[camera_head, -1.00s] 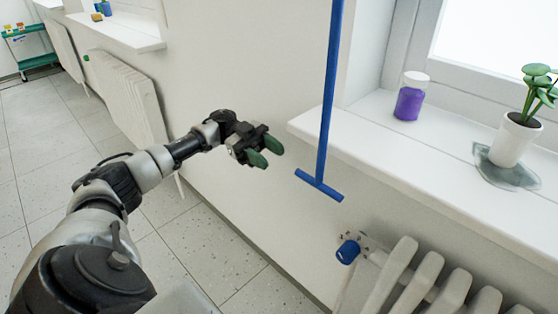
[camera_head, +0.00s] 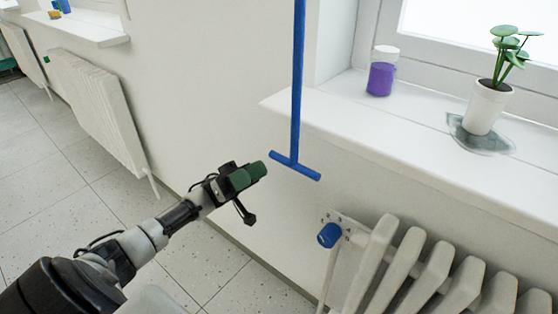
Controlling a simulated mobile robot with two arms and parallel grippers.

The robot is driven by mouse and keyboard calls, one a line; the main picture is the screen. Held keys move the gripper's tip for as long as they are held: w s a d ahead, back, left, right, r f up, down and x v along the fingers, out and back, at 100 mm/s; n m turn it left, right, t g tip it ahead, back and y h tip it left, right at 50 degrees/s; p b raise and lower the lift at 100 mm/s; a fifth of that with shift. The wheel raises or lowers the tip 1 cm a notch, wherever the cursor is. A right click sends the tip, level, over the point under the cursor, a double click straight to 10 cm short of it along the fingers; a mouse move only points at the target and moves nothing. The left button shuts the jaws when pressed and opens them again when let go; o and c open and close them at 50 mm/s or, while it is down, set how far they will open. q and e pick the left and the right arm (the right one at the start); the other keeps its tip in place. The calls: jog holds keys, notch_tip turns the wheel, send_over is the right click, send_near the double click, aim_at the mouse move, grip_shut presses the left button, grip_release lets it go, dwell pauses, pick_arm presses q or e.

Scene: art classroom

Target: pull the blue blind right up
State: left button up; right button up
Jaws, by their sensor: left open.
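A blue pull bar (camera_head: 297,90) hangs down from above the top of the view and ends in a short blue crossbar (camera_head: 294,165), in front of the window sill's left end. The blind itself is out of view. My left gripper (camera_head: 251,177) has dark green fingertips. It is open and empty, just left of the crossbar and a little lower in the picture, apart from it. My right gripper is not in view.
A white window sill (camera_head: 400,142) bears a purple jar (camera_head: 381,74) and a potted plant (camera_head: 486,108) on a glassy dish. Below is a white radiator (camera_head: 405,258) with a blue valve knob (camera_head: 328,235). Another radiator (camera_head: 98,103) stands left. Grey tiled floor is clear.

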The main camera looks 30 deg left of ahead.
aim_at(280, 155)
pick_arm(q)
jog(key=p+x, duration=0.1)
jog(key=x, duration=0.9)
jog(key=shift+r, duration=0.1)
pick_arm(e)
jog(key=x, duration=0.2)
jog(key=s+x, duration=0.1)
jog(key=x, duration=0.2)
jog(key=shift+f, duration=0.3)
pick_arm(q)
grip_shut()
